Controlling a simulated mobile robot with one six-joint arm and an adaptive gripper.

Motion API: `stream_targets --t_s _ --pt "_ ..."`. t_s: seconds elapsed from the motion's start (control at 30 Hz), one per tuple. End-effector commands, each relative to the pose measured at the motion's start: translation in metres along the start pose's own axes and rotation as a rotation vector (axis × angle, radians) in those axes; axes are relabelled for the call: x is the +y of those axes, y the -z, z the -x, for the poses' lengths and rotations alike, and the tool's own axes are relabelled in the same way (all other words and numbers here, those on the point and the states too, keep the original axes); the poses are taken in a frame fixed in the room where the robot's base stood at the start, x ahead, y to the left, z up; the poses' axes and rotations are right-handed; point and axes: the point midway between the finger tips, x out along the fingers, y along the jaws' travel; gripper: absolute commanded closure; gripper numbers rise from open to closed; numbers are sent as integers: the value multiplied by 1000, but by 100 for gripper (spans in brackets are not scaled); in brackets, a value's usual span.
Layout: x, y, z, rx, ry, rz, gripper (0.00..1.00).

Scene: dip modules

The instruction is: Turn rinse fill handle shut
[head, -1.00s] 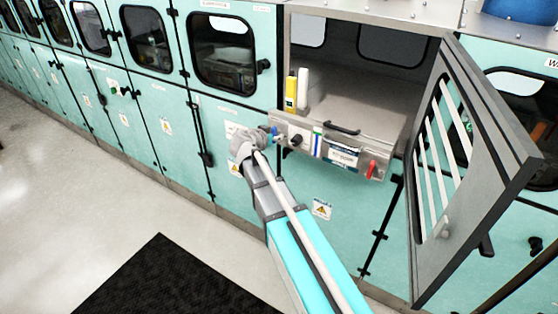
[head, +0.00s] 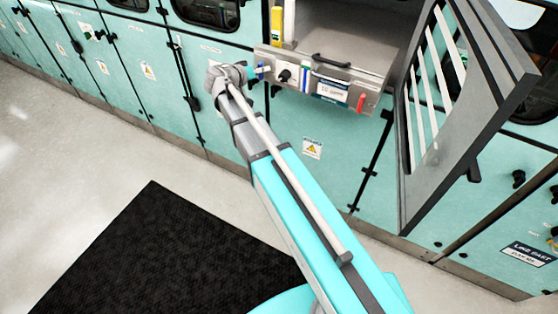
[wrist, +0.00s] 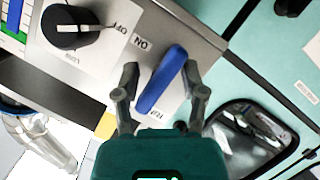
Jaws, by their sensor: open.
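A blue lever handle (wrist: 162,80) sits on a white label plate at the end of a steel control panel (head: 300,75). It slants across the wrist view; the small print by it is hard to read. My gripper (wrist: 165,82) is open, with one dark finger on each side of the blue handle. I cannot tell whether either finger touches it. In the head view, my gripper (head: 248,72) is at the panel's left end, beside the blue handle (head: 262,70), and its fingers are mostly hidden.
A black knob (wrist: 68,28) with OFF, ON and LOW marks is beside the blue handle. A red handle (head: 361,103) is at the panel's right end. An open slotted door (head: 450,110) stands out on the right. A black mat (head: 165,255) lies on the floor.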

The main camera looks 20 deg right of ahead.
Motion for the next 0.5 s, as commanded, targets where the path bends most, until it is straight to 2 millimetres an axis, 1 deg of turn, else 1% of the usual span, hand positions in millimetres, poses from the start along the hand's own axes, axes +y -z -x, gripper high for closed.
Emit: stream_targets --t_s 0.03,0.5 --pt "-2 -1 -1 0 -13 33 46" --pt "-2 -1 -1 0 -155 373 46"
